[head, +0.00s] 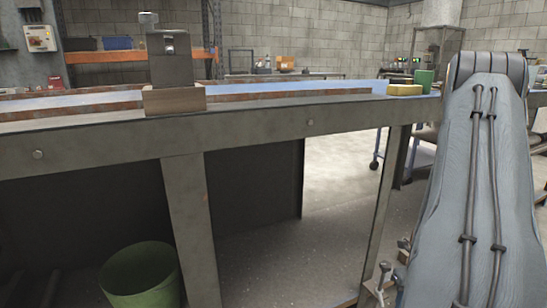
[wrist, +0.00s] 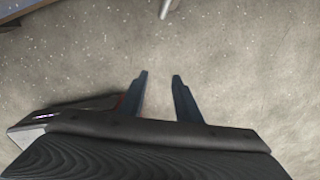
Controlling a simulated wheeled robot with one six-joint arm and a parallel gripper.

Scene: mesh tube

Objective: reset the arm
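My gripper (wrist: 160,76) shows in the wrist view with its two dark fingers apart. It is open, with nothing between the fingers. It points down over bare grey concrete floor (wrist: 230,60). In the head view my grey arm rises along the right side, and the gripper itself cannot be seen there.
A grey metal workbench (head: 250,122) crosses the head view. A green bin (head: 140,277) stands below. Floor right of the bench leg is partly clear.

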